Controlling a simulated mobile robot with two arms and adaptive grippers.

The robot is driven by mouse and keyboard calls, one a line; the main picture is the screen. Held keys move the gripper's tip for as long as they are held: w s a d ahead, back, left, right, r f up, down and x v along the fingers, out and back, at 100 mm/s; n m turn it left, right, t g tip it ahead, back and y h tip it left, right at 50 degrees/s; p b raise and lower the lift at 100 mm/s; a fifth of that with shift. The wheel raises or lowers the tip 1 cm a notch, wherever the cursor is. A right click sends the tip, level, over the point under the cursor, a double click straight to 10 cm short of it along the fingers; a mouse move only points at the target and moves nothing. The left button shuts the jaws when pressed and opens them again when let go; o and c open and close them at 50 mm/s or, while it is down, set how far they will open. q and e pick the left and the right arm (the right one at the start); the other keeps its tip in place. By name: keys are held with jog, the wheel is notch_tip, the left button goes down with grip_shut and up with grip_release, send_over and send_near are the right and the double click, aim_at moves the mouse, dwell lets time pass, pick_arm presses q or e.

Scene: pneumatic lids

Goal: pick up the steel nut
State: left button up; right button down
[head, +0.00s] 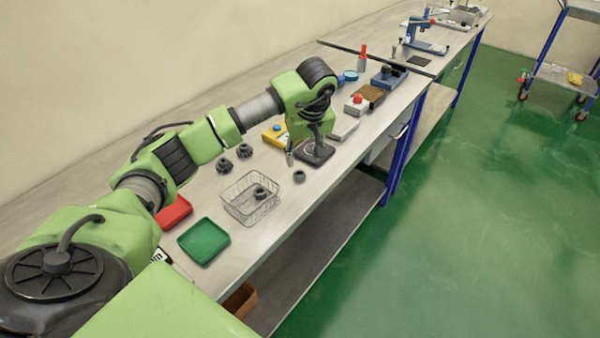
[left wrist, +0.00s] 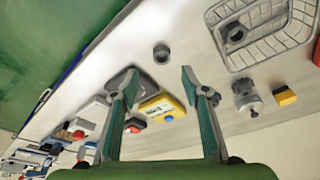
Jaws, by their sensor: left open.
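A dark grey ring-shaped nut (head: 299,176) lies on the bench just right of the wire basket; it also shows in the left wrist view (left wrist: 161,52), ahead of the fingertips. A second dark ring-shaped part (head: 260,193) lies inside the wire basket (head: 236,207); it shows in the left wrist view too (left wrist: 236,35). I cannot tell from looks which one is the steel nut. My left gripper (head: 308,150) is above the bench near a dark square tray (head: 318,155). In the left wrist view its fingers (left wrist: 158,75) are apart with nothing held. My right gripper is out of view.
A green tray (head: 204,241) and a red tray (head: 174,212) lie left of the basket. Two dark knobbed parts (head: 224,166) (head: 245,151) stand behind it. A yellow box with buttons (left wrist: 160,108) is near the gripper. Bare bench surrounds the loose nut.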

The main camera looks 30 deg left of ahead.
aim_at(300, 173)
pick_arm(q)
jog(key=shift+x, duration=1.2)
jog(key=shift+f+p, duration=0.3)
jog(key=shift+p, duration=0.2)
jog(key=p+x, duration=0.1)
jog(key=x, duration=0.2)
jog(key=shift+s+a+f+p, duration=0.15)
jog(key=shift+f+p, duration=0.1)
jog(key=shift+p, duration=0.1)
jog(key=shift+a+f, duration=0.1)
jog(key=shift+f, duration=0.4)
grip_shut()
